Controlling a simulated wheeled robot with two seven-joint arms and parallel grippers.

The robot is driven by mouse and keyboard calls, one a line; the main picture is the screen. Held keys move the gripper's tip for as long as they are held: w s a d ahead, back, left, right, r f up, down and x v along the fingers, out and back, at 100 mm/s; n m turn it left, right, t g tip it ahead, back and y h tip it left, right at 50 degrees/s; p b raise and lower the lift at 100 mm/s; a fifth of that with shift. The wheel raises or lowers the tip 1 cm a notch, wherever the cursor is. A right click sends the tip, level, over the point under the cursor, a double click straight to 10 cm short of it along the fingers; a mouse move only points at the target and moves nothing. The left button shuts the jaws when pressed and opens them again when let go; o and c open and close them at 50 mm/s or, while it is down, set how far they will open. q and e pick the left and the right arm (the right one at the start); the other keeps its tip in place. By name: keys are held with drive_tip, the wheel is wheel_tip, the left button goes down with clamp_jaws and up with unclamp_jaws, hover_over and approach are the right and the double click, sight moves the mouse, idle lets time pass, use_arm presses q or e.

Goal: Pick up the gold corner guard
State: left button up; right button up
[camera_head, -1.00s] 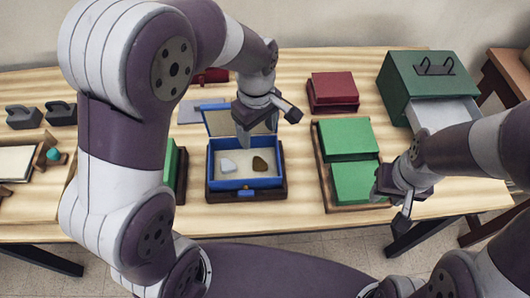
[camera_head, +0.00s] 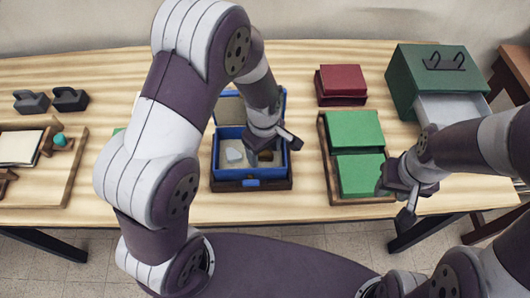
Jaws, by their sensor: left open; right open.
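The gold corner guard (camera_head: 266,156) is a small brown-gold piece in the right part of the open blue box (camera_head: 250,183). It is mostly hidden behind my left gripper (camera_head: 268,147), which is open and low over the box's right side. I cannot tell whether the fingers touch the guard or are around it. A pale silver-white piece (camera_head: 234,155) lies in the left part of the box. My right gripper (camera_head: 396,196) is open and empty at the front edge of the green covers on the right.
Two green covers (camera_head: 354,131) lie in a wooden tray right of the box. A dark red box (camera_head: 341,83) and a green cabinet with an open drawer (camera_head: 450,108) stand behind. A wooden tray (camera_head: 70,190) is at left. My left arm hides the table left of the box.

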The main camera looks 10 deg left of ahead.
use_arm(q)
drive_tip(key=c, duration=1.1)
drive_tip(key=shift+r, duration=0.15)
